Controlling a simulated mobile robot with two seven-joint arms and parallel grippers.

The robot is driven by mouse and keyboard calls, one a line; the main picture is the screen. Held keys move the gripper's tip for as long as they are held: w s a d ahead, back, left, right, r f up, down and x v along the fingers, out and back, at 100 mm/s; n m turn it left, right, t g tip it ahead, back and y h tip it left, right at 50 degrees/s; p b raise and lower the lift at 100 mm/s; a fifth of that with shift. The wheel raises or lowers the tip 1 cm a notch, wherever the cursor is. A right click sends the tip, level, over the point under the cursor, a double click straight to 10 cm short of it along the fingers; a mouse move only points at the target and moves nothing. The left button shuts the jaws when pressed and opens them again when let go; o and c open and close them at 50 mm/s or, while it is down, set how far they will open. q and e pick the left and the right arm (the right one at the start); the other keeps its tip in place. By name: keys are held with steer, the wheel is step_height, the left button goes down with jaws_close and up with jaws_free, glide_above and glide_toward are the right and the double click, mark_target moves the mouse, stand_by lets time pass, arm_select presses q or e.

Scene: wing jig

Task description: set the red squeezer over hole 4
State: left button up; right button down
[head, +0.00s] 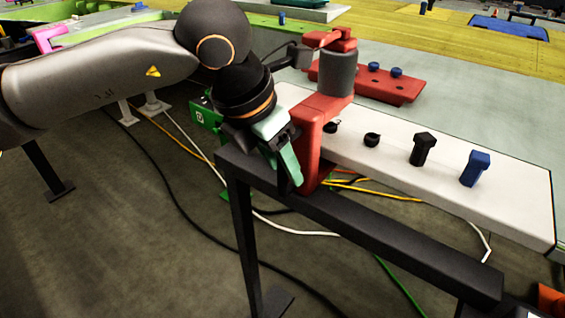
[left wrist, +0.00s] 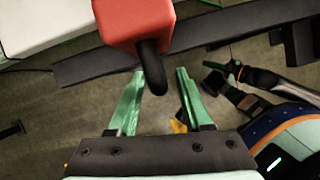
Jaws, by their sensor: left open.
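The red squeezer (head: 314,128) is a red C-shaped frame with a grey cylinder (head: 337,73) on top. It straddles the near edge of the white beam (head: 520,190), towards its left end. My left gripper (head: 289,160) is beside the squeezer's near side with its green fingers apart. In the left wrist view, the squeezer's red body (left wrist: 133,20) is beyond the fingertips, and its black handle (left wrist: 152,68) points in between the open fingers (left wrist: 160,73). No hole number is readable, and the beam under the squeezer is hidden.
A dark rail (head: 400,235) runs along the front. A red plate (head: 385,84) with blue bolts lies behind. Cables cross the floor.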

arm_select(q)
steer(key=shift+w+d+f, duration=0.1)
steer(key=shift+f, duration=0.15)
jaws_close()
stand_by(1.4)
